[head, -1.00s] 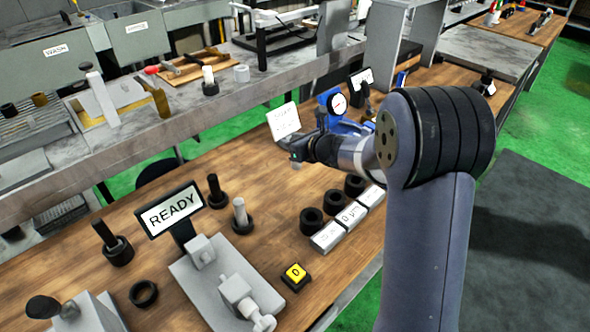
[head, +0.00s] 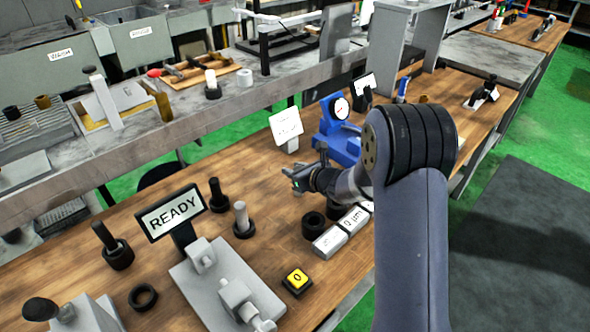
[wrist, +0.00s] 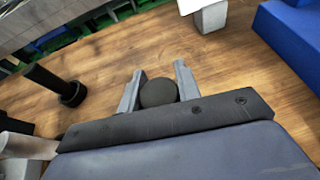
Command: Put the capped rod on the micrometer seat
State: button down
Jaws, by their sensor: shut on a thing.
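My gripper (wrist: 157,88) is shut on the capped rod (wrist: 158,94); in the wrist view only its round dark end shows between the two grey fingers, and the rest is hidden. In the head view my gripper (head: 298,180) hovers over the wooden bench, and the rod cannot be made out there. The blue micrometer stand (head: 338,148) with a round white dial stands behind my gripper, apart from it. Its blue side also shows at the upper right of the wrist view (wrist: 292,32). The seat itself cannot be made out.
A white sign (head: 286,124) stands just beyond my gripper. A READY display (head: 171,212), a grey fixture (head: 215,285), a pale rod in a black base (head: 241,217) and a yellow button (head: 297,280) stand nearer. A black ring (head: 313,224) and white labelled blocks (head: 330,241) lie below my arm.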

jog(key=shift+f, duration=0.1)
jog(key=c, duration=1)
grip_release()
